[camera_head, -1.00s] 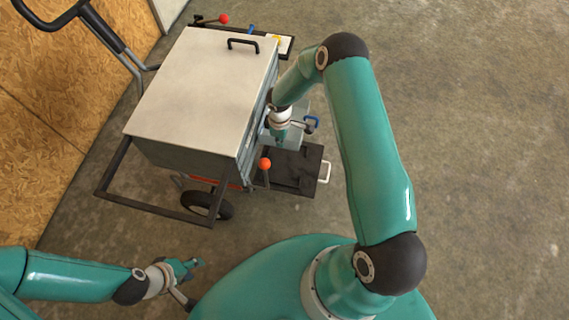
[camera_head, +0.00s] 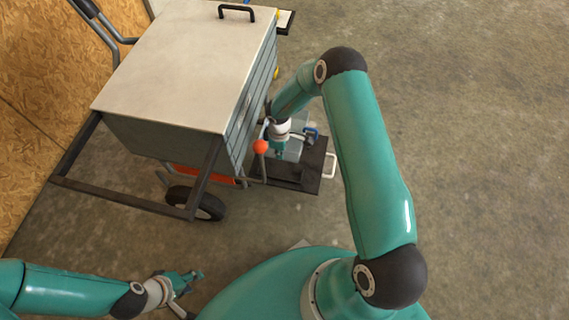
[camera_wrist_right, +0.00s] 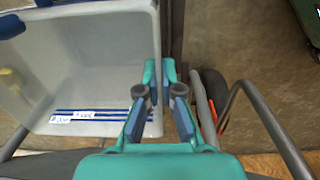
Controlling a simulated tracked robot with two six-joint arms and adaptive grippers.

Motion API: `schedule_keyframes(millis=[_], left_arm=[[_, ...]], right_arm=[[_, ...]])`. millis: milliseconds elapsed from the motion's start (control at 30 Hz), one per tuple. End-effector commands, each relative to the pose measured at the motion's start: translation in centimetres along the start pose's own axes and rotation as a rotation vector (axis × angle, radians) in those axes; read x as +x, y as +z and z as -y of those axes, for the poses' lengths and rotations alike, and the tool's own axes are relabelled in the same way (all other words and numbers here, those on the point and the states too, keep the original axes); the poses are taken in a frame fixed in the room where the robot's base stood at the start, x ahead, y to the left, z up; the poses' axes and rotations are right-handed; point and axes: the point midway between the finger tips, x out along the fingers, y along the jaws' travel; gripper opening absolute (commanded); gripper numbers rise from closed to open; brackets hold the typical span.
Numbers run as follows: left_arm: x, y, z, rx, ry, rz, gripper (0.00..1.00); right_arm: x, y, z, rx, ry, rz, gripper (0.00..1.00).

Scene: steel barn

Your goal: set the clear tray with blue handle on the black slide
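The clear tray (camera_head: 293,150) with its blue handle (camera_head: 311,133) is over the back part of the black slide (camera_head: 298,182), beside the cart. I cannot tell whether it touches the slide. The slide has a white handle (camera_head: 330,165). My right gripper (camera_head: 280,150) is at the tray's cart-side wall. In the right wrist view my right gripper (camera_wrist_right: 159,85) is shut on the tray's wall, and the tray (camera_wrist_right: 95,60) fills the left, with blue stripes and white labels. My left gripper (camera_head: 198,275) is low at the left, away from the tray; its opening is unclear.
The cart (camera_head: 190,65) with a pale lid and dark frame (camera_head: 125,200) stands left of the slide. A lever with an orange knob (camera_head: 261,147) rises at the slide's near left corner. A wheel (camera_head: 208,205) is below. Concrete floor at the right is clear.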

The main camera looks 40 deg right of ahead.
Motion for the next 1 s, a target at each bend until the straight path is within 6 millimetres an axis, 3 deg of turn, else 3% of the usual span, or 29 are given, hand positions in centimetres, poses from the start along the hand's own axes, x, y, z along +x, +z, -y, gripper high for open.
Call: schedule_keyframes(millis=[33,200,533,1000], left_arm=[[1.8,0.0,0.6,0.0,0.0,0.0,0.4],[3.1,0.0,1.1,0.0,0.0,0.0,0.4],[4.3,-0.1,1.6,0.0,0.0,-0.001,0.4],[5.5,-0.1,2.0,0.0,0.0,0.0,0.4]], right_arm=[[1.8,0.0,0.0,0.0,0.001,-0.001,0.0],[3.3,0.0,0.0,0.001,0.001,-0.001,0.0],[8.4,0.1,0.2,0.001,0.0,0.0,0.0],[13.1,0.1,0.2,0.003,0.001,-0.001,0.0]])
